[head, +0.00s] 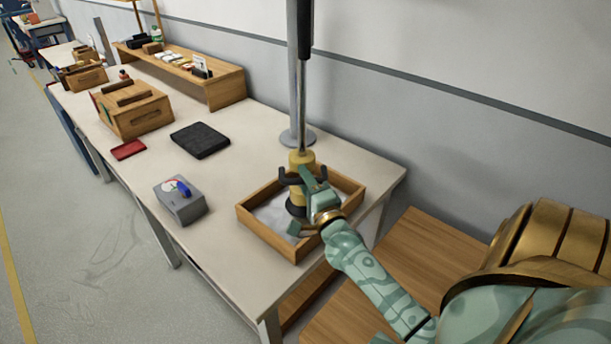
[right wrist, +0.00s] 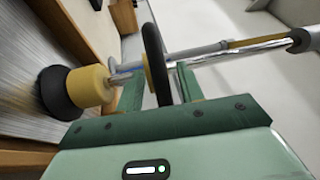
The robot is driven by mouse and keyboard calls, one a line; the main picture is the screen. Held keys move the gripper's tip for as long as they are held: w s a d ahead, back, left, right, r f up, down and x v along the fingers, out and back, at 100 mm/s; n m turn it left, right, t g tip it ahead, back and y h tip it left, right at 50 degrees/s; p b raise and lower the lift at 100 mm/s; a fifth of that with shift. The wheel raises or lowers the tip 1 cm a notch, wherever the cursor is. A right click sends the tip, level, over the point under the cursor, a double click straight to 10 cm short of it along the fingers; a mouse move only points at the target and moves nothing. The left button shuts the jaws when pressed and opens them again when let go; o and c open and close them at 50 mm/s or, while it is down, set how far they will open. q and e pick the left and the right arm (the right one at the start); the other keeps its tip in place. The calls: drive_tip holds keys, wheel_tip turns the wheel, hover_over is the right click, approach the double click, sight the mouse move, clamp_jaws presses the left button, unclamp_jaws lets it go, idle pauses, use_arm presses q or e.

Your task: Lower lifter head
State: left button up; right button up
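The lifter head (head: 301,160) is a yellow body with a black cup (head: 296,209) below it, on a slim rod. It hangs upright inside the wooden tray (head: 262,232); contact with the tray's grey contents cannot be told. A black handle (head: 288,178) curves out around the head. My right gripper (head: 308,192) is at this handle. In the right wrist view, the black handle (right wrist: 155,60) passes between the green fingers of my right gripper (right wrist: 160,85), with gaps beside it. The yellow body (right wrist: 88,86) and black cup (right wrist: 56,93) are left of the fingers. My left gripper is out of view.
A grey post (head: 293,90) stands behind the tray. A grey box with a blue lever (head: 180,203), a black pad (head: 200,140) and a red tray (head: 128,150) lie on the white table (head: 232,272). Wooden crates (head: 134,112) and a shelf (head: 226,88) stand farther back.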

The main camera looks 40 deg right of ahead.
drive_tip(key=v, duration=1.6)
drive_tip(key=shift+s, duration=0.2)
